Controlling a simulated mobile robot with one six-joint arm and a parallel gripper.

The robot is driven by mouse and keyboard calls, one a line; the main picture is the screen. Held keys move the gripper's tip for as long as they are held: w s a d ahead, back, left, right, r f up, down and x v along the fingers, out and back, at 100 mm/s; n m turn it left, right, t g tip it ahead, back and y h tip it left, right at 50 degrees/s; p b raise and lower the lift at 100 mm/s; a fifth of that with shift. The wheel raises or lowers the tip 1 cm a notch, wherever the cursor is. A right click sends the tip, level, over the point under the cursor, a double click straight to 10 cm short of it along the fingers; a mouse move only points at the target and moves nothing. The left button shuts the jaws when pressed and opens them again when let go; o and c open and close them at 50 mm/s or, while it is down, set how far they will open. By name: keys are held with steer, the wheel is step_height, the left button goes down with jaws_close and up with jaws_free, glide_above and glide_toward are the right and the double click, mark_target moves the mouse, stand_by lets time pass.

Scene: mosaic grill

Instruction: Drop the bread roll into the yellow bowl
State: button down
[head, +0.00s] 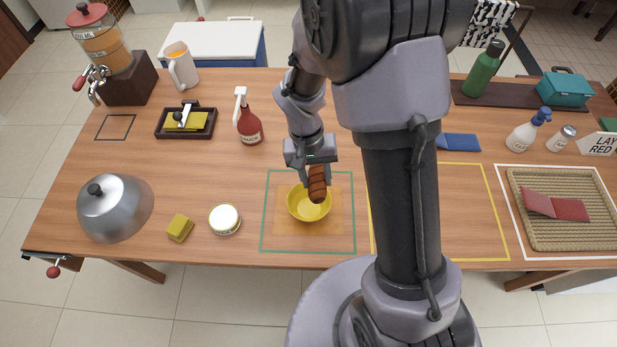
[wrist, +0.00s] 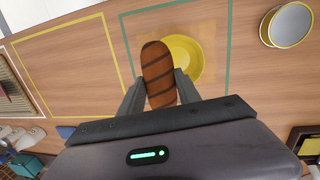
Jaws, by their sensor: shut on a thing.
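The brown bread roll (head: 318,184) with dark stripes is held in my gripper (head: 312,168). In the wrist view the roll (wrist: 158,72) sits between the two fingers of my gripper (wrist: 160,88), which are shut on it. The yellow bowl (head: 300,209) stands on an orange mat inside a green outlined square. In the head view the roll overlaps the bowl's right part. In the wrist view the bowl (wrist: 192,58) shows behind and to the right of the roll, partly hidden by it and a finger. The bowl's visible inside is empty.
A white-lidded tin (head: 225,219), a yellow sponge (head: 180,228) and a metal dome (head: 115,208) stand left of the bowl. A red sauce bottle (head: 248,125) stands behind. A woven tray (head: 565,244) with red cloths lies at right. The yellow outlined area is clear where visible.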

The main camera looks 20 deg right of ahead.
step_height(320, 180, down, 4)
steer(key=b, duration=0.2)
steer(key=shift+f+b, duration=0.15)
steer(key=shift+b, duration=0.15)
steer(key=c, duration=0.8)
jaws_free()
steer(key=shift+a, duration=0.15)
steer(key=shift+o, duration=0.2)
steer(key=shift+r, duration=0.2)
step_height(320, 180, up, 17)
steer(key=w+a+p, duration=0.2)
steer(key=p, duration=0.4)
steer(key=shift+w+p, duration=0.15)
steer(key=shift+p, duration=0.25)
step_height(320, 180, up, 6)
steer(key=t+y+b, duration=0.2)
steer(key=t+b, duration=0.1)
steer(key=b, duration=0.1)
glide_above(315, 186)
steer(key=s+a, duration=0.1)
steer(key=a, duration=0.1)
steer(key=s+a+r+m+t+y+b, duration=0.1)
steer(key=s+t, duration=0.3)
steer(key=s, duration=0.6)
steer(key=shift+r+m+b, duration=0.3)
steer(key=shift+r+b, duration=0.4)
steer(key=shift+b, duration=0.05)
